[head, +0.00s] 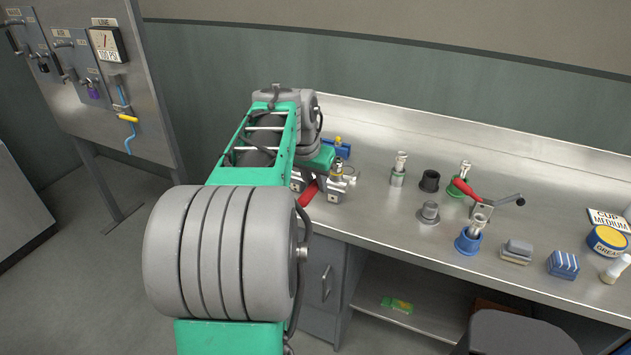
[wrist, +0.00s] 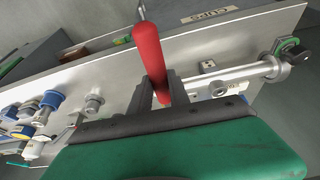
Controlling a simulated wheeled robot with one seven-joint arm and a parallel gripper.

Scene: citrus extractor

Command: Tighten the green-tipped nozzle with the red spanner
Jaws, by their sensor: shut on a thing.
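My gripper (wrist: 161,92) is shut on the red handle of the spanner (wrist: 150,50). The handle passes between the two dark fingers. In the head view a red piece (head: 308,194) shows beside my gripper (head: 320,188), low over the bench's left front edge. In the wrist view a silver tube (wrist: 235,76) lies right of the fingers, with a round end and a green ring (wrist: 288,45) at the right. I cannot tell whether this is the green-tipped nozzle. The spanner's jaw end is not clear, nor whether it touches a nozzle.
A blue clamp-like fitting (head: 342,149) stands behind the gripper. Several cups and holders, including a blue one (head: 468,243), stand along the steel bench (head: 385,235). A gauge panel (head: 105,95) stands at the left.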

